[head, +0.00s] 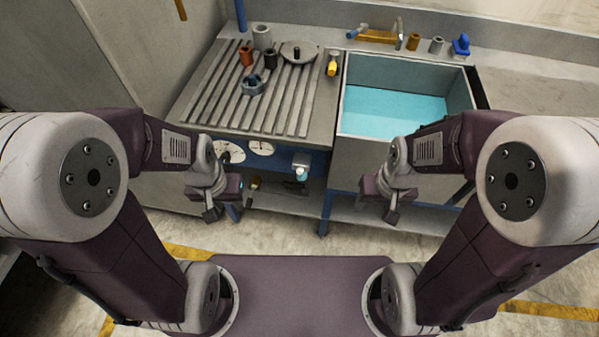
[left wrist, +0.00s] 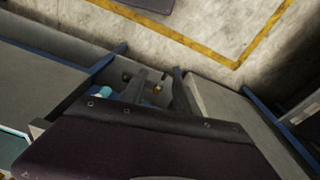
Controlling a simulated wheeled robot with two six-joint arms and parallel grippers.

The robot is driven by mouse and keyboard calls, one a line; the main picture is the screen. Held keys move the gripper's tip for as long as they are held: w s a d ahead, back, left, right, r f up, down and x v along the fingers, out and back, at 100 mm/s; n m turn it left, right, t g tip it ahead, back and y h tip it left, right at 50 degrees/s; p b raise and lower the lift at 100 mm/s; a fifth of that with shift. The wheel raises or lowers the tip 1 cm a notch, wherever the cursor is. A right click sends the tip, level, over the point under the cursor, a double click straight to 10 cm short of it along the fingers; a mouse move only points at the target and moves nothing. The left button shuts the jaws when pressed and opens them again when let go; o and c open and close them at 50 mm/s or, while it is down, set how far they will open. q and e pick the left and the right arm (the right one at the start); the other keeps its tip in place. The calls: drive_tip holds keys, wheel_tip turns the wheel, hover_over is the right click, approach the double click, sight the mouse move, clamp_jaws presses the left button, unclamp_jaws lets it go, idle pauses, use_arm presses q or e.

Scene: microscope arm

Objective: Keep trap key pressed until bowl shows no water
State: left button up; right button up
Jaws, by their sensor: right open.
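The sink bowl (head: 362,68) at the right of the head view holds turquoise water (head: 395,112) across its visible floor. I cannot tell for certain which part is the trap key. A pale lever-like part with a teal end (head: 301,172) sits on the blue front panel below the drainboard. My left gripper (head: 222,212) hangs in front of that panel, left of this part. In the left wrist view its two fingers (left wrist: 158,88) stand apart with nothing seen between them. My right gripper (head: 390,210) is open in front of the sink's lower front, apart from the bowl.
The ribbed drainboard (head: 215,95) carries cups, a blue clamp-like piece (head: 253,85) and a round lid (head: 299,52). Two dials (head: 262,148) are on the panel below. A yellow-ended piece (head: 332,66) lies beside the bowl.

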idle(0.3)
use_arm(q)
clamp_jaws()
idle(1.6)
